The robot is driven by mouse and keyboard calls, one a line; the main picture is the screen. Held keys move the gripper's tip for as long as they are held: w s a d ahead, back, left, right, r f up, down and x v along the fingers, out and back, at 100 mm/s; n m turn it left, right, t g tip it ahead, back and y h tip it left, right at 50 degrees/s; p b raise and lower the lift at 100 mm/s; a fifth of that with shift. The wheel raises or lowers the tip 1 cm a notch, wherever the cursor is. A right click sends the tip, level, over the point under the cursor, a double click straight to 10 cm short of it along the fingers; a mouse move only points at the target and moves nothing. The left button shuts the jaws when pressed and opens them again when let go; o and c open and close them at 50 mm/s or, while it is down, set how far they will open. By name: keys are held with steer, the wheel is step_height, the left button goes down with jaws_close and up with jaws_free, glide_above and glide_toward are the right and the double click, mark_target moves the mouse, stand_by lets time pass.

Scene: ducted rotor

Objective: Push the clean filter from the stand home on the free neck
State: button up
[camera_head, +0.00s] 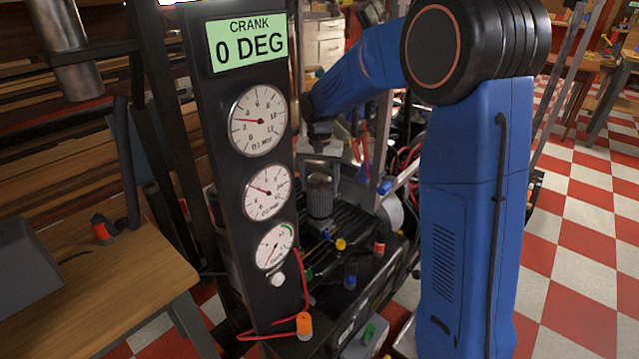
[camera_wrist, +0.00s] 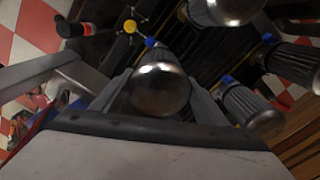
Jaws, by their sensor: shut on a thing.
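My gripper (camera_head: 320,166) points down over the black machine, behind the gauge panel. It is shut on a grey ribbed filter (camera_head: 320,198), which hangs upright below the fingers. In the wrist view the held filter (camera_wrist: 160,92) shows its rounded metal end between my two fingers (camera_wrist: 160,82). Other filters stand around it in that view: one at the top (camera_wrist: 225,10), one at the right (camera_wrist: 295,62) and one lower right (camera_wrist: 252,110). I cannot make out the free neck or the stand, nor whether the held filter touches anything below.
The gauge panel (camera_head: 250,170) with three dials and a "CRANK 0 DEG" display stands in front of the machine. Coloured knobs, such as a yellow one (camera_head: 340,244) and a red one (camera_head: 379,248), stick up below the filter. A wooden bench (camera_head: 110,270) is at left.

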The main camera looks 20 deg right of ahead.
steer(key=shift+f, duration=1.65)
steer(key=o, duration=1.1)
